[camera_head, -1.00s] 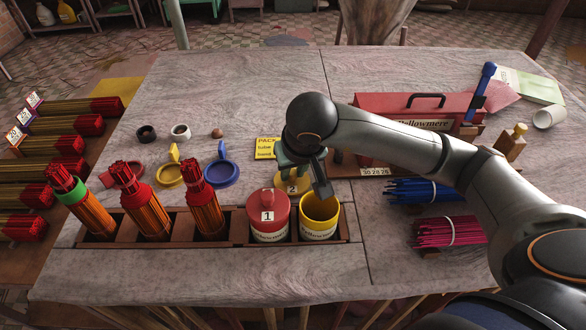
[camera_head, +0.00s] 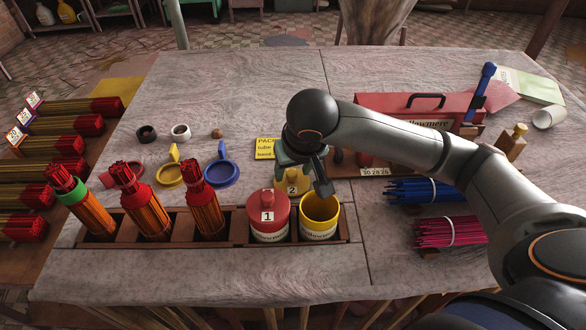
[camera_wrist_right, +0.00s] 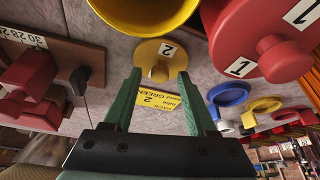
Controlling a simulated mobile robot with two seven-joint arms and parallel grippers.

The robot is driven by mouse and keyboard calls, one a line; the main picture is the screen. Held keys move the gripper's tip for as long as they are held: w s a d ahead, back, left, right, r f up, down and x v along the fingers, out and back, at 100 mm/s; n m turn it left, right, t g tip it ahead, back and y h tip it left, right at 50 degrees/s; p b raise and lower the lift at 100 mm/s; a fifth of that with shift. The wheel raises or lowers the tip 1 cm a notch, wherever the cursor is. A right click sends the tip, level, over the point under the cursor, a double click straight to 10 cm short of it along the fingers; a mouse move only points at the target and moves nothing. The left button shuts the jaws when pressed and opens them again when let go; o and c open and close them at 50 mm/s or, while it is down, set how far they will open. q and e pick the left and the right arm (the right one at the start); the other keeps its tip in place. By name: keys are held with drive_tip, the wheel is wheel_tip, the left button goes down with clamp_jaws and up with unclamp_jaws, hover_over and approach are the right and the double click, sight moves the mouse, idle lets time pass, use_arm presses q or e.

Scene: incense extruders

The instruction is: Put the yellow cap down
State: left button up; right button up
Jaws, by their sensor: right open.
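The yellow cap (camera_head: 291,187), labelled 2, rests on the table behind the red-capped tub. It also shows in the right wrist view (camera_wrist_right: 160,50), its knob towards my gripper. My right gripper (camera_head: 306,178) is open and empty; in the wrist view its two green fingers (camera_wrist_right: 159,76) stand apart on either side of the knob. I cannot tell whether they touch it. The open yellow tub (camera_head: 320,228) stands in the rack in front. My left gripper is not in view.
The red tub (camera_head: 268,218) labelled 1 stands left of the yellow tub in the wooden rack (camera_head: 238,232). Incense bundles fill its left slots. A yellow note (camera_head: 266,149) lies behind the cap. A red toolbox (camera_head: 395,105) and blue sticks (camera_head: 425,190) lie to the right.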

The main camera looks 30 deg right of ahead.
drive_tip(key=p+v, duration=0.1)
drive_tip(key=v, duration=1)
drive_tip(key=shift+r, duration=0.2)
